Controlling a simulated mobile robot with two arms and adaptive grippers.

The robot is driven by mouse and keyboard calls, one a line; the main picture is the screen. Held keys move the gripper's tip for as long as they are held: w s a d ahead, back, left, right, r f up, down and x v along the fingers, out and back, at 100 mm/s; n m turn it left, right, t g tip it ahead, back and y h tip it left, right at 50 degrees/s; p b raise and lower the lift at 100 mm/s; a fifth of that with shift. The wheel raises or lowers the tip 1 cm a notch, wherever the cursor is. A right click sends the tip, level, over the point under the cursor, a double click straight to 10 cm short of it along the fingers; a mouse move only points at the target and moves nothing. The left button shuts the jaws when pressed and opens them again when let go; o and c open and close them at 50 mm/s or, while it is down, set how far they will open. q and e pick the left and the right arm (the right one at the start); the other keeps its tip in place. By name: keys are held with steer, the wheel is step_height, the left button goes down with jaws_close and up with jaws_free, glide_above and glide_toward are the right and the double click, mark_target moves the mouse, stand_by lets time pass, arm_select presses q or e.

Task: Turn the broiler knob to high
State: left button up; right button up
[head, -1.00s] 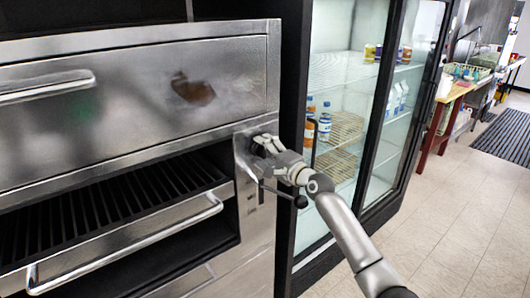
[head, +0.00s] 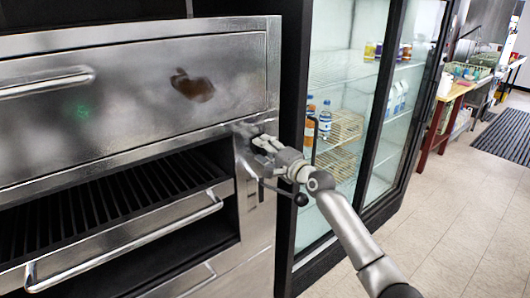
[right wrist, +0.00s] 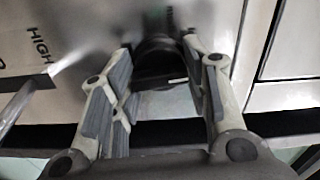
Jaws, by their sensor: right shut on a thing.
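The broiler (head: 130,80) is a steel unit filling the left of the head view. Its black knob (right wrist: 157,50) shows in the right wrist view between my right gripper's fingers, with a pale mark on it. The word HIGH (right wrist: 40,45) is printed on the panel left of the knob. My right gripper (head: 262,143) is at the control panel on the broiler's right edge and is shut on the knob; in the head view it hides the knob. My left gripper is not in view.
A lever with a black ball end (head: 300,199) sticks out below my right gripper. The broiler's grill rack has a steel handle (head: 125,245). A glass-door fridge (head: 335,100) stands close on the right. The floor (head: 440,230) at right is clear.

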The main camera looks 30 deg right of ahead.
steer(key=n+b, duration=0.2)
steer(key=n, duration=0.3)
steer(key=shift+f+b, duration=0.15)
steer(key=shift+b, duration=0.25)
steer(key=n+b, duration=0.1)
steer(key=n, duration=0.8)
steer(key=shift+b, duration=0.35)
steer(key=shift+n+p, duration=0.35)
steer(key=shift+n, duration=2.45)
steer(key=o, duration=1.1)
steer(key=shift+r, duration=0.25)
